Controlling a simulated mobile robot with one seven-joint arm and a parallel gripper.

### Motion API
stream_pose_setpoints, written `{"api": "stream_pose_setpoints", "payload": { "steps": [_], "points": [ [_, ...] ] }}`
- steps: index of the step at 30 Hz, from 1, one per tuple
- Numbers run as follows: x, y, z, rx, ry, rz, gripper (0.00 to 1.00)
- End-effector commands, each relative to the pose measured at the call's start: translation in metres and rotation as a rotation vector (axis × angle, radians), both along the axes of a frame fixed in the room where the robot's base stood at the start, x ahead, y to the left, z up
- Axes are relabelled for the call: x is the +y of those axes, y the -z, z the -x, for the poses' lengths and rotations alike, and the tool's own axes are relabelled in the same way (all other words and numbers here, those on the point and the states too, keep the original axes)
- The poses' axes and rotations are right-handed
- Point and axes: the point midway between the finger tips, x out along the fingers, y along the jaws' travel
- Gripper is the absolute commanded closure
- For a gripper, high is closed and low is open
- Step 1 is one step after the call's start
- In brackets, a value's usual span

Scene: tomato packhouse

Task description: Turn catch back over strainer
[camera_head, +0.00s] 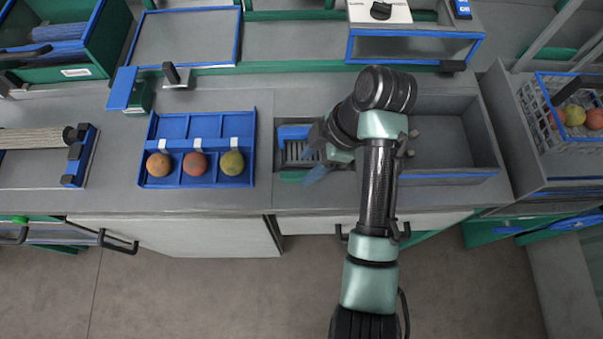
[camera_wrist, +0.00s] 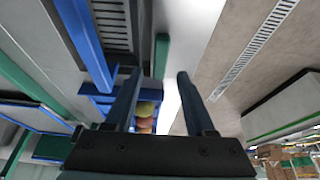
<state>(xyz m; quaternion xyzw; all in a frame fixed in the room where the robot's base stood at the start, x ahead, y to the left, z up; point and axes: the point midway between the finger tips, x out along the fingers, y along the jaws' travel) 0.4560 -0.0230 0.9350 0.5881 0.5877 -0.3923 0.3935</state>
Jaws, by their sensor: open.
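The strainer (camera_head: 296,150) is a dark slatted grate in a blue frame, set in the bench beside my gripper; my wrist hides its right side. It also shows at the top left of the wrist view (camera_wrist: 110,22). A short green bar (camera_wrist: 161,56) lies beside the strainer there, and green also shows at its front edge in the head view (camera_head: 293,175). I cannot tell for certain whether this is the catch. My gripper (camera_wrist: 160,80) is open, with nothing visibly held between its fingers. In the head view, my gripper (camera_head: 316,172) is at the strainer's front right.
A blue tray (camera_head: 197,120) with three tomatoes stands left of the strainer. A grey basin (camera_head: 450,135) lies to the right, behind my arm. A crate of tomatoes (camera_head: 545,100) is at far right. Drawer fronts with handles line the bench below.

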Motion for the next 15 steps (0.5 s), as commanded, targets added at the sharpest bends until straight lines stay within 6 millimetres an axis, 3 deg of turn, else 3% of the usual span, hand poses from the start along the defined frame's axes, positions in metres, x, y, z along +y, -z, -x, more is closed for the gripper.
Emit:
{"api": "stream_pose_setpoints", "payload": {
  "steps": [1, 6, 15],
  "points": [
    [0.005, 0.013, 0.001, 0.005, -0.002, -0.001, 0.45],
    [0.012, 0.029, 0.001, 0.004, 0.001, -0.001, 0.45],
    [0.016, 0.038, 0.0, 0.001, 0.0, 0.001, 0.45]
  ]
}}
